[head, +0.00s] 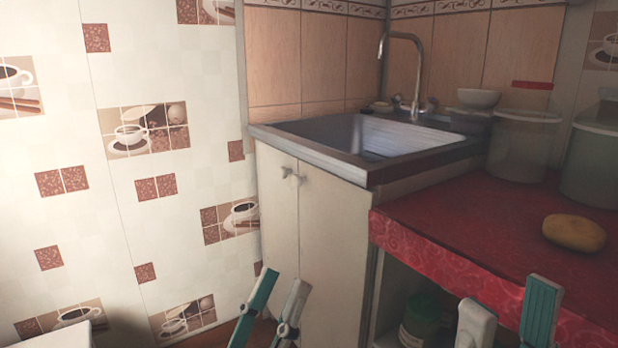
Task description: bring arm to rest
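My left gripper (284,277) is at the bottom of the head view, in front of the white sink cabinet (325,240). Its teal finger and grey finger stand apart with nothing visible between them. My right gripper (510,293) is at the bottom right, in front of the red oilcloth counter (450,230). Its grey and teal fingers are wide apart with nothing visible between them. Both grippers point upward, and their lower parts are cut off by the picture edge. Neither visibly holds anything.
A yellowish-brown potato-like item (574,233) lies on the red counter. Behind it stand clear containers (525,145). A metal sink (370,135) with a faucet (416,75) and a small bowl (478,98) are further back. A jar (420,318) stands under the counter.

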